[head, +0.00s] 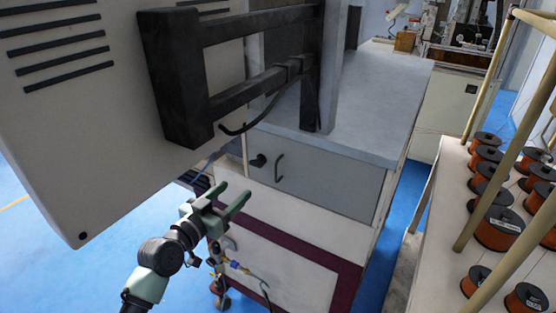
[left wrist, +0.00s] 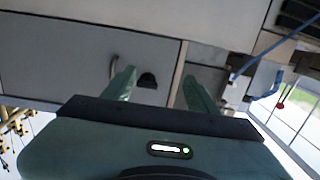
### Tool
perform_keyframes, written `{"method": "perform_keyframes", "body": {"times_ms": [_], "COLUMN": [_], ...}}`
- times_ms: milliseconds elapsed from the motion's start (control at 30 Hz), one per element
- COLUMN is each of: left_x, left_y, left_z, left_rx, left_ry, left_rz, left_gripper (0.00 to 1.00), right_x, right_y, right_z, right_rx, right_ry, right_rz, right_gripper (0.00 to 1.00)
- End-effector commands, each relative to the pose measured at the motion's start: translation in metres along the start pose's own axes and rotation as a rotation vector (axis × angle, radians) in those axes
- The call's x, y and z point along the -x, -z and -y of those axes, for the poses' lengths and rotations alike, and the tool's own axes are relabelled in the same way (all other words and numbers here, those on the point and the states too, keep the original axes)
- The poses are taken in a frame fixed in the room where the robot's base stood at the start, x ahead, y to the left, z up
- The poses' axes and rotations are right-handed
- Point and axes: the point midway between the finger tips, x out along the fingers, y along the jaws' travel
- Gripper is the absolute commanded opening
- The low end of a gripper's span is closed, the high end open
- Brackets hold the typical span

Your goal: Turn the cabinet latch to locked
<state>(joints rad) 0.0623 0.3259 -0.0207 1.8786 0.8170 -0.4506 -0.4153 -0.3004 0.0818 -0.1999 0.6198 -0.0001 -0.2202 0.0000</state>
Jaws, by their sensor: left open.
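The grey cabinet door (head: 325,183) is shut, on the front of the cabinet below the grey top. The black latch (head: 258,160) is a small knob near the door's upper left corner. A dark curved handle (head: 279,168) is just right of it. My left gripper (head: 234,193) is open and empty, in front of and below the latch, apart from it. In the left wrist view the latch (left wrist: 147,80) shows between the two green fingers of my left gripper (left wrist: 160,78), nearer the left finger. I cannot tell which way the latch is turned. My right gripper is out of view.
A large pale panel (head: 70,110) on a black bracket (head: 185,80) hangs above and left of my left gripper. Hoses and fittings (head: 230,262) are on the cabinet's lower left. A table with copper wire spools (head: 497,228) and tan posts stands at right.

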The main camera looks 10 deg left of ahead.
Motion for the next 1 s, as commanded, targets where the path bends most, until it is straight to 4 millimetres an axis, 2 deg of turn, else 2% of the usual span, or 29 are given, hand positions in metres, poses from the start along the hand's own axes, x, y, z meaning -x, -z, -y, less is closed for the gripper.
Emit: {"method": "perform_keyframes", "body": {"times_ms": [33, 67, 200, 633, 800, 1000], "left_x": [0.002, 0.003, -0.003, -0.065, -0.073, -0.074], "left_y": [0.019, 0.027, 0.041, 0.043, 0.043, 0.042], "left_z": [-0.004, -0.005, -0.008, -0.010, -0.010, -0.010], "left_rx": [-0.010, -0.013, -0.019, -0.017, -0.018, -0.019], "left_ry": [-0.012, -0.019, -0.029, -0.027, -0.028, -0.028], "left_rz": [-0.029, -0.041, -0.062, -0.061, -0.060, -0.060], "left_gripper": [0.58, 0.58, 0.58, 0.58, 0.58, 0.58], "right_x": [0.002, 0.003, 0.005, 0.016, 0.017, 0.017], "right_y": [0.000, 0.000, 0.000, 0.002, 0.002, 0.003], "right_z": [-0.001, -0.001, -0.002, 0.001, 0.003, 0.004], "right_rx": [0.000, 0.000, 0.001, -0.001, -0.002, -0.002], "right_ry": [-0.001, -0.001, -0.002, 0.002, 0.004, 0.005], "right_rz": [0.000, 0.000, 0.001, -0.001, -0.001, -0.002], "right_gripper": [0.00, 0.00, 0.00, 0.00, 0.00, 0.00]}}
